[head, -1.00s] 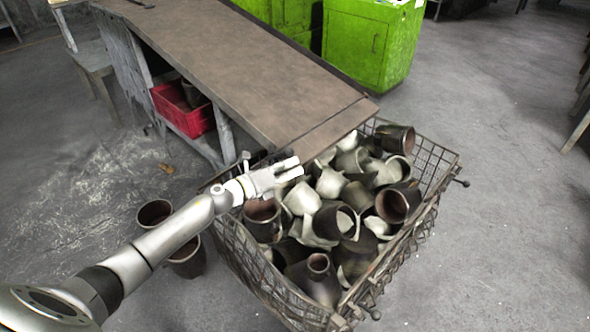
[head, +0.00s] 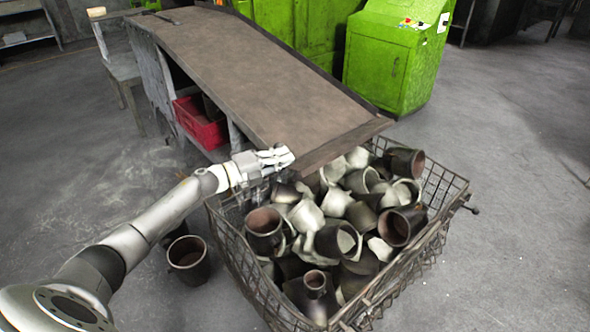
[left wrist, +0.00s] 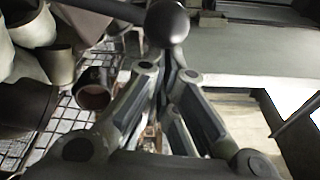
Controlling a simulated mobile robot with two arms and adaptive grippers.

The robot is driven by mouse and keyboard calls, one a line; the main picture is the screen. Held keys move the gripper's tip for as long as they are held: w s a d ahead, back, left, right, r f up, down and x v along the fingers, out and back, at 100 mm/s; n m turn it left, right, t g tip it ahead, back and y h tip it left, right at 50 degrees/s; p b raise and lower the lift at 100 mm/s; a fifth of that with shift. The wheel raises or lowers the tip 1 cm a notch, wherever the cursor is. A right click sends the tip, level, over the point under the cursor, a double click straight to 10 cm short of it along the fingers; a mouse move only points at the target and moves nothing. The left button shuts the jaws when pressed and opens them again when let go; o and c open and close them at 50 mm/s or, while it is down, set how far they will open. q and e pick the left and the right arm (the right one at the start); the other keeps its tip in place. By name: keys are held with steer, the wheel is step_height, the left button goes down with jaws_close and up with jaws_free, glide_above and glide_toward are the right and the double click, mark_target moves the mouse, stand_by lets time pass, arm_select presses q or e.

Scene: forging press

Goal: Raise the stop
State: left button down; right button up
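The stop (head: 347,146) is the narrow dark strip across the near end of the brown table, above the wire basket. It looks tilted up from the tabletop. My left gripper (head: 280,157) is at the left end of this strip. In the left wrist view a dark ball knob (left wrist: 166,22) on a thin stem sits just past the fingertips. The fingers of my left gripper (left wrist: 166,85) close in around the stem below the knob. The exact contact is partly hidden by the fingers. My right gripper is out of view.
The wire basket (head: 400,282), heaped with dark and pale metal pieces, stands right below the stop. The brown table (head: 250,70) runs back from it. A red bin (head: 200,122) is under the table. A loose cup (head: 188,262) stands on the floor. Green cabinets (head: 395,60) stand behind.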

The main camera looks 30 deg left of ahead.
arm_select(q)
steer(key=w+a+n+t+b, duration=0.2)
steer(key=w+a+n+b, duration=0.2)
steer(key=a+n, duration=0.6)
steer(key=shift+w+a+r+n+b, duration=0.2)
steer(key=shift+a+r+n+b, duration=0.15)
steer(key=shift+a+b, duration=1)
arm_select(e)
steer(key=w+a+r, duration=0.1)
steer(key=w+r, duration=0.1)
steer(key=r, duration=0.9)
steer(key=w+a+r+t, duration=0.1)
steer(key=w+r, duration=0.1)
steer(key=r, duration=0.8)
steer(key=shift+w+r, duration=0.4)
arm_select(q)
steer(key=shift+r, duration=0.1)
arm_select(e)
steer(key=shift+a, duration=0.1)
arm_select(q)
steer(key=d+r+p, duration=0.3)
steer(key=p, duration=0.1)
steer(key=v, duration=1)
steer(key=shift+s, duration=0.2)
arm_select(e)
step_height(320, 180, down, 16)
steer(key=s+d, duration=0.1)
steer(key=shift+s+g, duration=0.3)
arm_select(q)
steer(key=shift+f, duration=0.1)
